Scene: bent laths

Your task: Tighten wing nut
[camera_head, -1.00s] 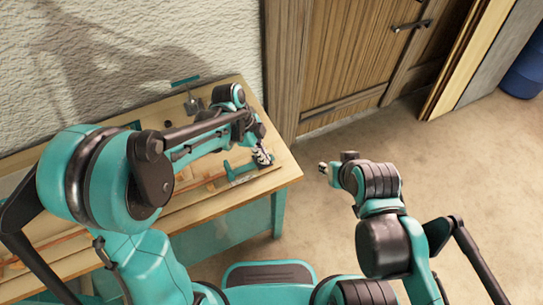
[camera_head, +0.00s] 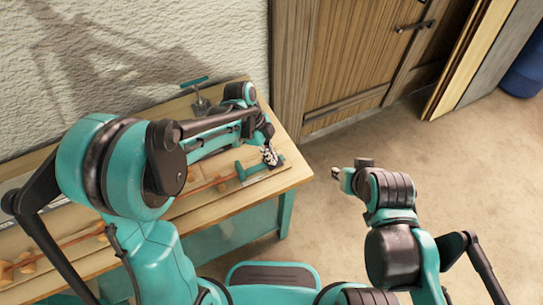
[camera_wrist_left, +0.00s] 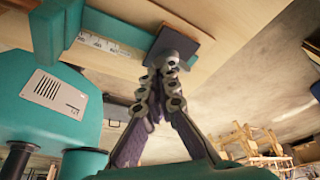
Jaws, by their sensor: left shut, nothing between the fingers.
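My left gripper (camera_head: 270,157) is over the near right corner of the wooden bench (camera_head: 288,180). The plate is at the end of a teal bar with a white graduated strip (camera_wrist_left: 105,44). My right gripper (camera_head: 337,172) hangs over the floor, away from the bench, too small to read.
A teal T-handled tool (camera_head: 199,92) stands near the bench's back edge. A reddish-brown lath (camera_head: 75,238) runs along the bench through wooden blocks (camera_head: 22,268). A wall is behind, with a wooden door (camera_head: 365,55) on the right.

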